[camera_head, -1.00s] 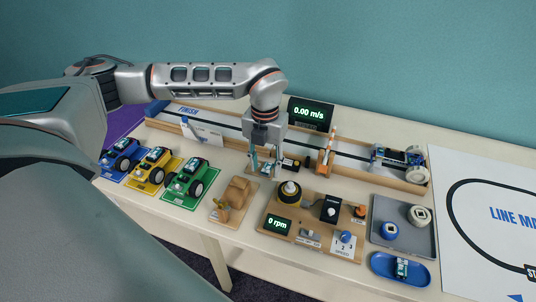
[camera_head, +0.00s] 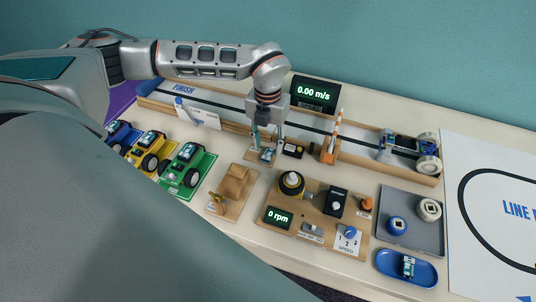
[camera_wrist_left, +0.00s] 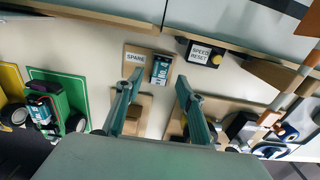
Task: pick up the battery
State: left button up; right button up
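A small teal and white battery (camera_head: 268,155) lies on a wooden block (camera_wrist_left: 133,66) labelled SPARE. It also shows in the left wrist view (camera_wrist_left: 161,69). My left gripper (camera_head: 268,146) points down over it with its fingers apart and nothing between them. In the left wrist view the open fingertips (camera_wrist_left: 158,82) lie toward either side of the battery; I cannot tell the exact height gap. A similar battery (camera_head: 408,266) lies in a blue tray (camera_head: 388,258) at the front right. My right gripper is not in view.
A black SPEED RESET box (camera_wrist_left: 202,53) sits close beside the battery block. The track (camera_head: 215,97) runs behind. Several toy cars, a wooden stand (camera_head: 236,184) and a motor board (camera_head: 300,238) stand in front. A grey tray (camera_head: 420,234) is at the right.

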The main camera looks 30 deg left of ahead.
aim_at(268, 153)
pick_arm(q)
notch_tip(268, 153, down, 3)
jog(key=shift+f, duration=0.1)
grip_shut()
